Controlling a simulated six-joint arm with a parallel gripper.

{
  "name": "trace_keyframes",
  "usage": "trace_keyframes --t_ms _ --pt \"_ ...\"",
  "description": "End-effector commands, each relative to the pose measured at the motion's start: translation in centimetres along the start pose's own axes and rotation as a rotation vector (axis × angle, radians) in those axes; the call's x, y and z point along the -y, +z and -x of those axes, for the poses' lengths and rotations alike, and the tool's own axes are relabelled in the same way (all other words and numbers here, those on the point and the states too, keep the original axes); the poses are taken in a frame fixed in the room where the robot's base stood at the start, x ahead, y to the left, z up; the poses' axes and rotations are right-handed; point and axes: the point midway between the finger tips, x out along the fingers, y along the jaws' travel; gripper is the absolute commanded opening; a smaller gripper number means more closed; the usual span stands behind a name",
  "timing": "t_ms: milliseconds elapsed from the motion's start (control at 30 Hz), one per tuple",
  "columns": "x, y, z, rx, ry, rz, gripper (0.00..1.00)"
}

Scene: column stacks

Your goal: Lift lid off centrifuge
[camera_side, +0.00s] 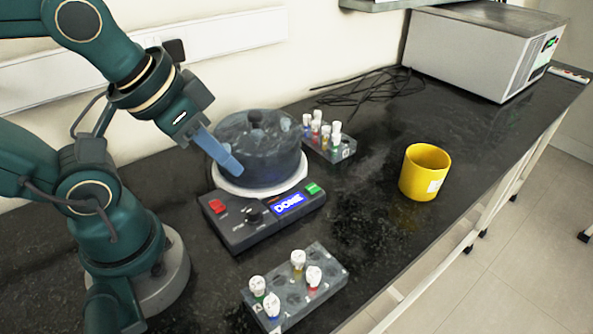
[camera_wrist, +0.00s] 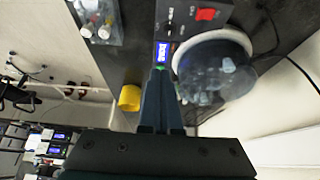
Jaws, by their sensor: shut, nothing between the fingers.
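The centrifuge (camera_side: 262,217) stands on the black bench, with a red button, a dark knob, a green button and a blue display on its front panel. Its round translucent dark lid (camera_side: 278,150) sits on the white ring, with a dark knob (camera_side: 256,118) on top. The lid also shows in the wrist view (camera_wrist: 215,78). My gripper (camera_side: 232,168) is shut and empty, its blue fingers pointing down in front of the lid's left side in the side view. I cannot tell whether they touch the lid. In the wrist view the shut fingers (camera_wrist: 160,75) point towards the display, beside the lid.
A grey tube rack (camera_side: 325,278) with several white-capped tubes lies in front of the centrifuge. Another rack (camera_side: 342,152) stands behind it. A yellow cup (camera_side: 424,172) stands right, with clear bench around it. Black cables (camera_side: 365,90) and a large metal box (camera_side: 470,50) are at the back.

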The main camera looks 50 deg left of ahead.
Motion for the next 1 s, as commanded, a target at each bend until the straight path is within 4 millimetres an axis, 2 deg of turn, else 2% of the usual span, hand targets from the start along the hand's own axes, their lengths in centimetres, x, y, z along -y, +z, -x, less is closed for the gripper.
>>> trace_keyframes --t_ms 167,267,300,367,733,867,1000 --pt "0.0 0.0 0.0 0.0 0.0 0.0 0.0" --pt "0.0 0.0 0.0 0.0 0.0 0.0 0.34" --pt "0.0 0.0 0.0 0.0 0.0 0.0 0.5" --pt "0.0 0.0 0.0 0.0 0.0 0.0 0.7" --pt "0.1 -0.4 0.2 -0.013 -0.004 0.027 0.7" --pt "1.1 -3.1 0.8 -0.04 -0.038 0.109 0.7" --pt "3.9 -6.6 0.5 -0.034 -0.11 0.254 0.7"
